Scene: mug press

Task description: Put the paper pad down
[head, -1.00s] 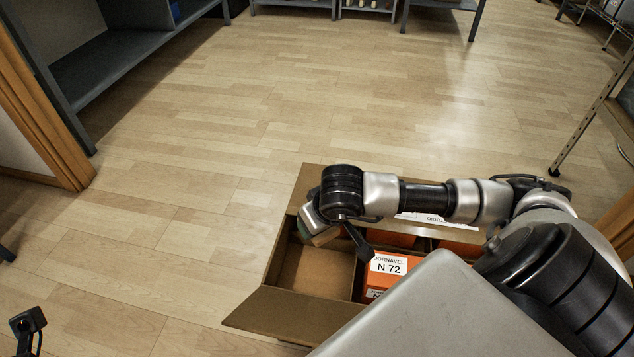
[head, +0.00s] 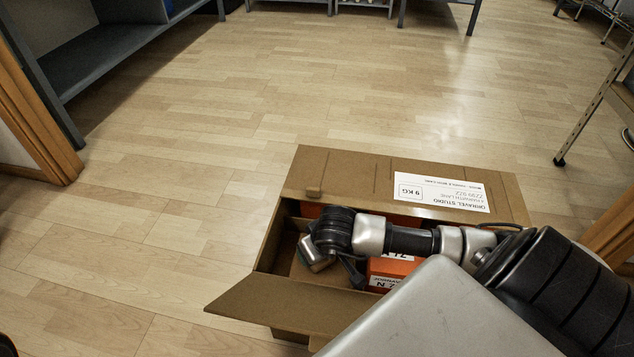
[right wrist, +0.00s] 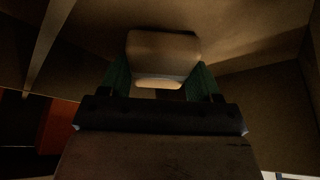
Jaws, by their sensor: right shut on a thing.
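My right gripper (head: 318,262) reaches down into the left compartment of an open cardboard box (head: 265,305). In the right wrist view its green-sided fingers (right wrist: 163,82) are shut on a pale tan block, the paper pad (right wrist: 163,48). The pad is between the fingertips, with cardboard walls around it. In the head view my wrist mostly hides the pad, and I cannot tell whether it touches the box floor. My left gripper does not show clearly in any view.
Orange boxes (head: 392,268) with white labels fill compartments to the right. The back flap, folded out, carries a white shipping label (head: 440,192). A grey shelf (head: 110,50) stands at the upper left and a metal rack leg (head: 590,115) at the right. The floor between is clear.

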